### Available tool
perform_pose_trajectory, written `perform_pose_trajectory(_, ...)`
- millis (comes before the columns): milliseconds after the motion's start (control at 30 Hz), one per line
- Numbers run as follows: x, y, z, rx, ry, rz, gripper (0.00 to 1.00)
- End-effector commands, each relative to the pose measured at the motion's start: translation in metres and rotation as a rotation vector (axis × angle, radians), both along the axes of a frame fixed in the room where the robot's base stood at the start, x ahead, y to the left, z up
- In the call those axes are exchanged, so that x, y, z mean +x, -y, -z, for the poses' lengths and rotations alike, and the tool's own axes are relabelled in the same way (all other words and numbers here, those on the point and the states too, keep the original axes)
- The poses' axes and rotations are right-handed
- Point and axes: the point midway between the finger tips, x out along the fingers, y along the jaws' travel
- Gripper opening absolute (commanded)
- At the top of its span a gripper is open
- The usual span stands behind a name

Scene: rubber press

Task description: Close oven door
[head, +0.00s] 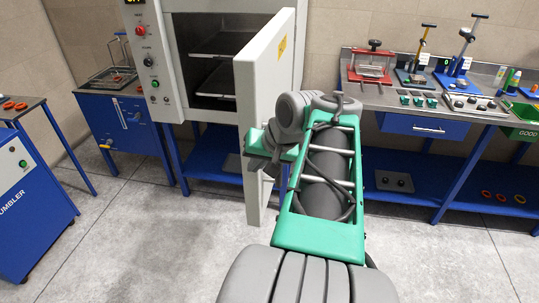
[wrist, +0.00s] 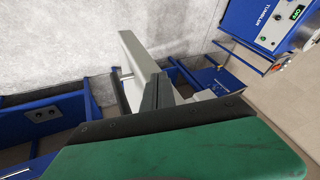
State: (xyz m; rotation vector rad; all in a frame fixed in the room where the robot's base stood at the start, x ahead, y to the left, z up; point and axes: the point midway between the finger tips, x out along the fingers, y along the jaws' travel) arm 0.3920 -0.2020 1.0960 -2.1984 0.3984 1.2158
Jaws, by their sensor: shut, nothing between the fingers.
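The oven (head: 190,60) stands at the back, with its dark chamber and racks showing. Its pale grey door (head: 268,75) stands open, swung out towards me, with a yellow label on its right-hand face. My gripper (head: 257,165) is shut and empty at the door's lower part, in front of its near edge. I cannot tell whether it touches the door. In the wrist view the door (wrist: 138,55) shows as a pale slab just beyond my dark fingers (wrist: 156,85). My arm hides part of the door's lower right side.
A blue workbench (head: 420,125) with presses and tools stands at the right. A blue tumbler (head: 30,190) stands at the left, and a blue tank unit (head: 115,115) left of the oven. The grey floor (head: 170,240) in front of the oven is clear.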

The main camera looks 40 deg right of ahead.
Motion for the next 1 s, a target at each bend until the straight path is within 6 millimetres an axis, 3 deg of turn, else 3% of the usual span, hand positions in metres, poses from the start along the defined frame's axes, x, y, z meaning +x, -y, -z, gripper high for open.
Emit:
perform_pose_trajectory(33, -0.011, 0.027, -0.014, 0.015, 0.024, 0.063, 0.00)
perform_pose_trajectory(100, -0.023, 0.048, -0.026, 0.031, 0.051, 0.115, 0.00)
perform_pose_trajectory(200, -0.033, 0.063, -0.033, 0.043, 0.072, 0.152, 0.00)
perform_pose_trajectory(367, -0.027, 0.064, -0.024, 0.049, 0.077, 0.154, 0.00)
perform_pose_trajectory(800, 0.020, 0.066, 0.038, 0.046, 0.075, 0.151, 0.00)
perform_pose_trajectory(1000, 0.026, 0.067, 0.046, 0.044, 0.077, 0.154, 0.00)
